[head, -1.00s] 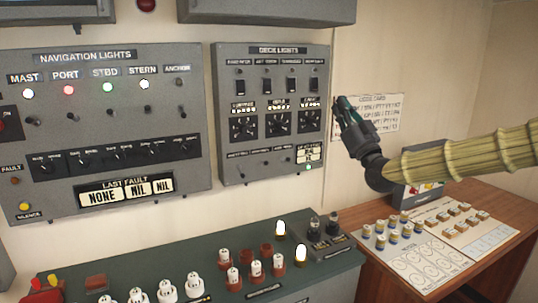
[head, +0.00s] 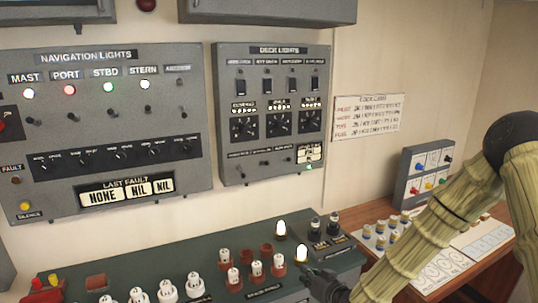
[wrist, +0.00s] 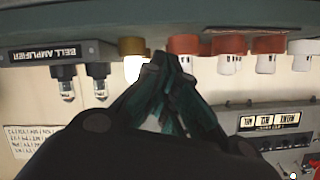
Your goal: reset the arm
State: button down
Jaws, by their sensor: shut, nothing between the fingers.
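My gripper (head: 312,274) is low at the bottom of the head view, in front of the dark green bench (head: 342,265), near its right end. Its fingers are together with nothing between them. My arm, in a yellowish ribbed sleeve, bends from the right side down to it. In the wrist view the picture is upside down, and the shut fingers (wrist: 170,75) point toward the bench edge. A lit white lamp (wrist: 135,68) is partly hidden behind them there. In the head view a lit lamp (head: 301,253) stands just above the gripper.
The navigation lights panel (head: 190,75) and deck lights panel (head: 225,120) hang on the wall. Red sockets (head: 234,277) and white lamps stand on the bench. A brown table (head: 375,215) at the right holds cards with small pieces and a grey switch box (head: 404,172). Space before the wall is clear.

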jog(key=s+d+f+m+g+h, duration=0.1)
jog(key=s+d+f+g, duration=0.15)
jog(key=s+f, duration=0.8)
jog(key=s+d+f+g+h, duration=0.15)
jog(key=s+f+g, duration=0.25)
jog(key=s+f, duration=0.7)
jog(key=s+d+f+g+h+b, duration=0.1)
jog(key=s+d+f+g+h, duration=0.15)
jog(key=s, duration=0.95)
jog(key=s+d+f+g+h, duration=0.1)
jog(key=s+d+f+g, duration=0.25)
jog(key=s, duration=0.95)
notch_tip(320, 180, down, 9)
jog(key=b, duration=0.9)
jog(key=shift+w+d+m, duration=0.4)
